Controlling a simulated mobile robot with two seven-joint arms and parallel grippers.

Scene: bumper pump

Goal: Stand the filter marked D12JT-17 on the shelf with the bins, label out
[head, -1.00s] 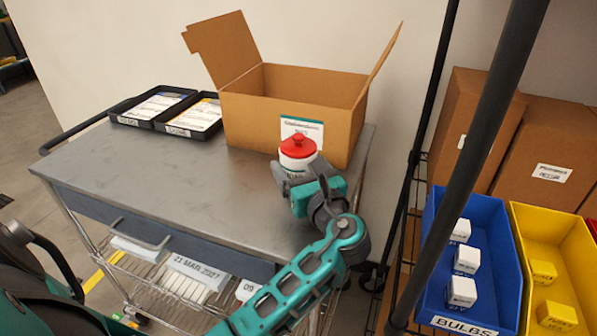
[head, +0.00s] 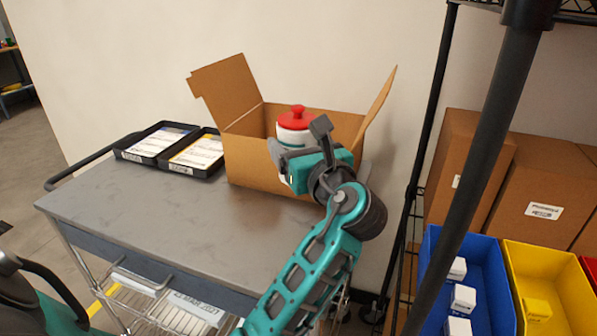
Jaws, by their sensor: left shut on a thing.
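My left gripper (head: 302,150) is shut on a white canister with a red top (head: 295,124). The canister is upright and held above the cart, in front of the open cardboard box (head: 262,178). Its lower part is hidden by my fingers and wrist, and no marking on it can be read, so I cannot tell if it is the filter marked D12JT-17. The shelf with the bins is at the right, with a blue bin (head: 433,262) and a yellow bin (head: 515,262). My right gripper is not in view.
Two black trays with cards (head: 172,147) lie at the back left of the metal cart (head: 130,215). Much of the cart top is bare. Brown boxes (head: 530,185) stand behind the bins.

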